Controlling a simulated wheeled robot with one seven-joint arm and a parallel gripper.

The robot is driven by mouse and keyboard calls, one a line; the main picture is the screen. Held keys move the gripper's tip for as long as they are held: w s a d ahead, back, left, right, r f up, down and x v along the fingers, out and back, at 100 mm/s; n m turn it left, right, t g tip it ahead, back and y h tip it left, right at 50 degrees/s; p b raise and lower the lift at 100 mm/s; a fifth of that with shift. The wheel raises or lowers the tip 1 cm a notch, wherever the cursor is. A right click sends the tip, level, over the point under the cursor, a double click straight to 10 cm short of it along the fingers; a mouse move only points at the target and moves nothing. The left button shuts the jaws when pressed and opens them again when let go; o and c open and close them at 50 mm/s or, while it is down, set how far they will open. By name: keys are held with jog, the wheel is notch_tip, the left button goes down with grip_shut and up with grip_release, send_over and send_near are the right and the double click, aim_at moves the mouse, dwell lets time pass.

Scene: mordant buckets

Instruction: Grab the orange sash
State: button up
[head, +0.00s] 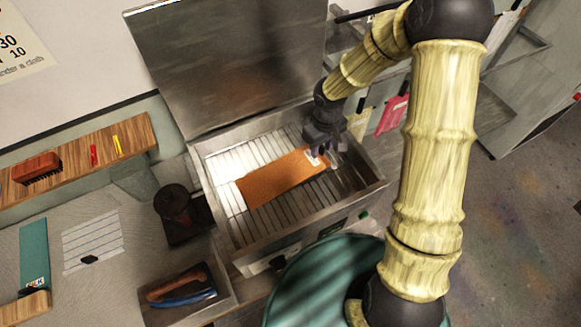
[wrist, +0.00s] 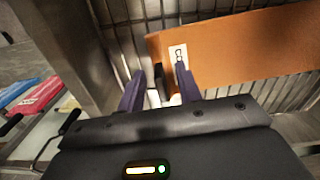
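The orange sash (head: 275,182) lies flat across the wire rack in an open metal basin (head: 222,240). Its near end, with a white label, also shows in the wrist view (wrist: 240,50). My gripper (head: 323,154) is over the sash's right end in the head view and covers part of it. In the wrist view my gripper (wrist: 161,72) has its two dark fingers apart. The right finger is at the labelled end and the left finger is just outside the sash's edge. Whether the fingers touch the cloth cannot be told.
The basin's raised metal lid (head: 235,60) stands behind it. A pink cloth (head: 393,114) hangs to the right. A tray (head: 187,292) with brown and blue items and a dark pot (head: 175,205) stand left.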

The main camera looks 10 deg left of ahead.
grip_shut()
jog(key=shift+r, duration=0.1)
notch_tip(320, 180, up, 10)
jog(key=shift+f+b, duration=0.1)
jog(key=shift+b, duration=1)
